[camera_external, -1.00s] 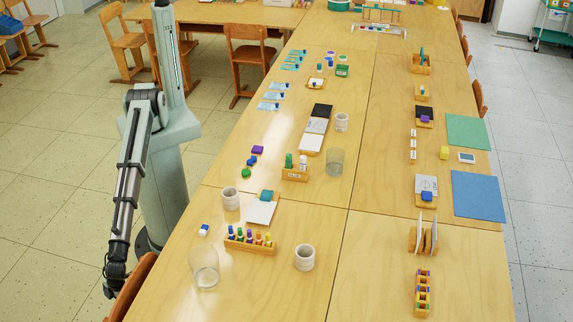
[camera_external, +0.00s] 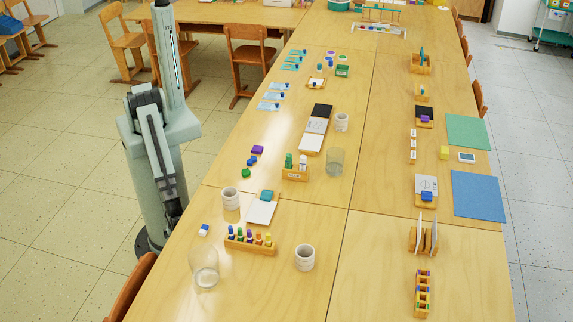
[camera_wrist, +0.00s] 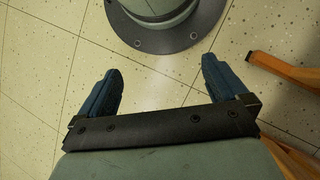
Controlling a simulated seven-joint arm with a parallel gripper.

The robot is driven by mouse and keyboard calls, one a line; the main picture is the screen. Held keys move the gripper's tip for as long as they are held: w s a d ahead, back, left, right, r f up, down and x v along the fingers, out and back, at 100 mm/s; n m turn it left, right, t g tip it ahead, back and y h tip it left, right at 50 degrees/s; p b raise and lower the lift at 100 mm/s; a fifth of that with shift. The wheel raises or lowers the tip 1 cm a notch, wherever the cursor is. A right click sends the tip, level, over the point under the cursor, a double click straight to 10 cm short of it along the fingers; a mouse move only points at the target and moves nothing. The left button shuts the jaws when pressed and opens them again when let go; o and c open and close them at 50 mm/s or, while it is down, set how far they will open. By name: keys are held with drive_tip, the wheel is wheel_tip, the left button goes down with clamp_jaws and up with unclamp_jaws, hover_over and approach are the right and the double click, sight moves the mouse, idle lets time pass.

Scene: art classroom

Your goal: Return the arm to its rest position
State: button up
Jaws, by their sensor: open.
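My gripper (camera_wrist: 162,88) shows in the wrist view with its two blue-grey fingers wide apart and nothing between them. It points at the tiled floor near my own round base. In the external view my arm hangs down at the left, beside the table's left edge. The lower part of the arm lies close against my column, and the gripper itself is hidden from that view.
A long wooden table (camera_external: 305,215) with art supplies stands right of my arm. A wooden chair (camera_external: 130,287) is close below my arm, and wooden chair parts (camera_wrist: 280,70) show at the right in the wrist view. Tiled floor (camera_external: 60,215) at the left is clear.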

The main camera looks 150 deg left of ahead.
drive_tip(key=s+a+r+n, duration=0.1)
drive_tip(key=s+a+n, duration=0.1)
drive_tip(key=s, duration=0.3)
drive_tip(key=shift+s+a+r, duration=0.15)
drive_tip(key=shift+s+a, duration=0.05)
drive_tip(key=shift+a, duration=0.3)
